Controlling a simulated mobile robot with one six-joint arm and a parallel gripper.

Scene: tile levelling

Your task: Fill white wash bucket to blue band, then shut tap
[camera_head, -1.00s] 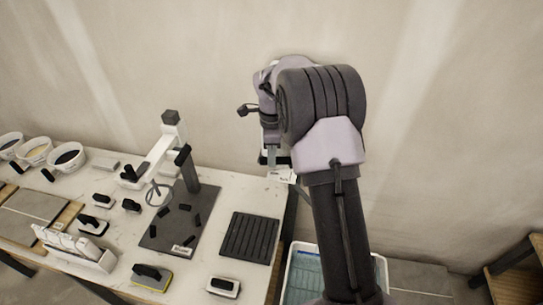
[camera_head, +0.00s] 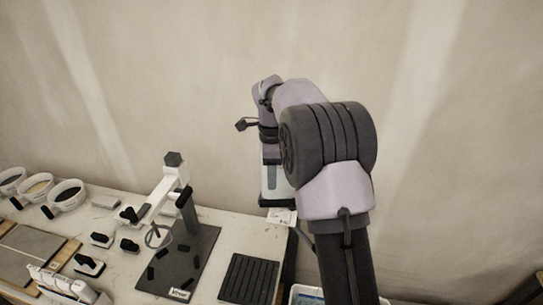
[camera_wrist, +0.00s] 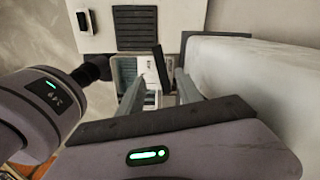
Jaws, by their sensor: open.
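A pale tub (camera_head: 300,292), which may be the wash bucket, is cut off by the bottom edge of the head view, right of the table. My gripper (camera_head: 277,196) hangs above the table's right end near the wall. In the wrist view my gripper (camera_wrist: 160,78) is open, its two grey fingers apart with nothing clearly held. A dark upright lever-like part (camera_wrist: 161,70) shows between them; I cannot tell if it is the tap. Beyond the fingers is a white-rimmed container (camera_wrist: 127,72). Its blue band and water level cannot be made out.
The white table (camera_head: 212,262) carries a dark ridged mat (camera_head: 249,278), a stand on a black plate (camera_head: 205,243) and several bowls and black-handled blocks. A white card (camera_head: 283,217) is just below my gripper. A broad pale slab (camera_wrist: 250,62) lies close right of the fingers.

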